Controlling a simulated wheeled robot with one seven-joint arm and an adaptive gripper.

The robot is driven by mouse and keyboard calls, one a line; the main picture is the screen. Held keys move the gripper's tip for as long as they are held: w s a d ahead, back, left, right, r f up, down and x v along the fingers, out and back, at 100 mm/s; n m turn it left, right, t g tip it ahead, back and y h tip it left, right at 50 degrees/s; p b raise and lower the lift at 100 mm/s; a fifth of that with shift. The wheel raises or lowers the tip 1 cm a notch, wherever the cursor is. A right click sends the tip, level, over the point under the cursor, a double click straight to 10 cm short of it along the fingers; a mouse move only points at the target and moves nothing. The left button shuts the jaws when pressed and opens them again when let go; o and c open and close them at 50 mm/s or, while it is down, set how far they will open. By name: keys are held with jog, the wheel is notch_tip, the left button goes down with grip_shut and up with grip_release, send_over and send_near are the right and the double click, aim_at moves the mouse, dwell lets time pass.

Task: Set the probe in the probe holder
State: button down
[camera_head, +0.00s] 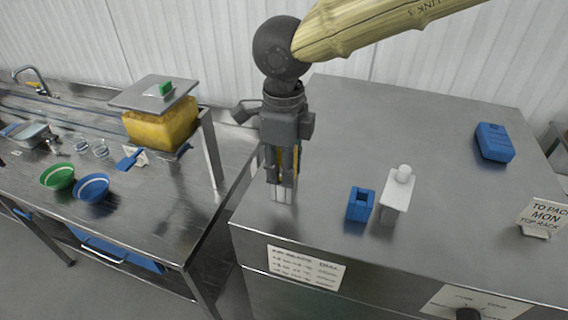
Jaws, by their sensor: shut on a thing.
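My gripper (283,190) points down above the near left part of the steel cabinet top, left of the blue holder. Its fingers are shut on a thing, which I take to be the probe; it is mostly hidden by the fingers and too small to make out. The probe holder appears to be the small blue box (355,213) with a dark opening in its top, standing upright near the cabinet's front edge. No probe shows in that opening. The gripper is apart from the box.
A white stand with a round-topped piece (398,190) is just right of the blue box. A blue case (494,142) and a sign (542,214) are farther right on the cabinet top (420,130). Bowls and a yellow container (160,126) are on the left table.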

jog(key=shift+f, duration=0.15)
jog(key=c, duration=1.1)
grip_release()
jog(key=shift+o, duration=0.2)
jog(key=o, duration=0.5)
jog(key=shift+c, duration=0.2)
jog(key=shift+r+p, duration=1.5)
jog(key=shift+p, duration=0.1)
jog(key=shift+r+p, duration=0.35)
jog(key=shift+r, duration=2.25)
